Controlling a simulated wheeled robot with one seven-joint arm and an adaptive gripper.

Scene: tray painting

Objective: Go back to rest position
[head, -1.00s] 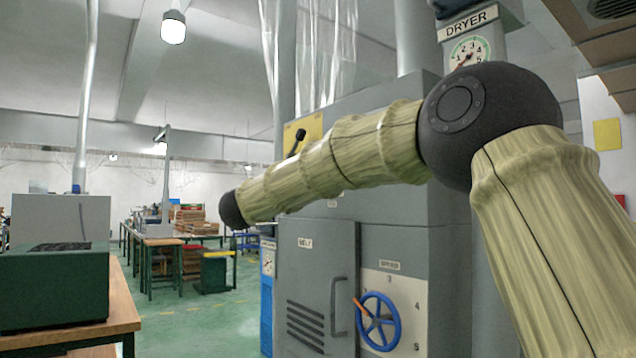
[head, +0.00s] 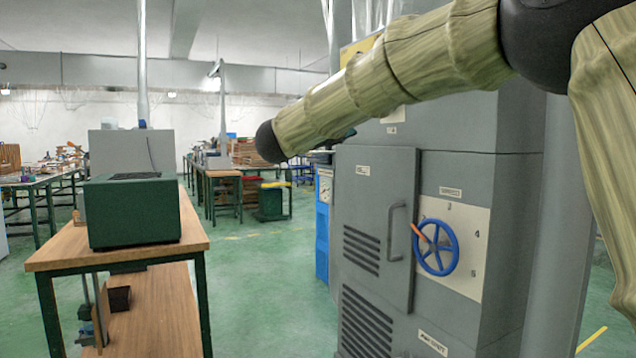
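My own arm, with pale ribbed covers and dark joints, reaches across the upper right of the head view. It passes in front of the grey dryer cabinet. Its forward part ends on the left in a dark rounded joint, over the gap between the workbench and the cabinet. My gripper does not show, so I cannot see whether it is open or shut or holds anything.
The grey dryer (head: 378,180) with a blue handwheel (head: 436,247) stands close at right. A wooden workbench (head: 70,250) carrying a green box (head: 133,212) stands at left. Green floor (head: 262,290) is clear between them. Further benches (head: 222,172) stand behind.

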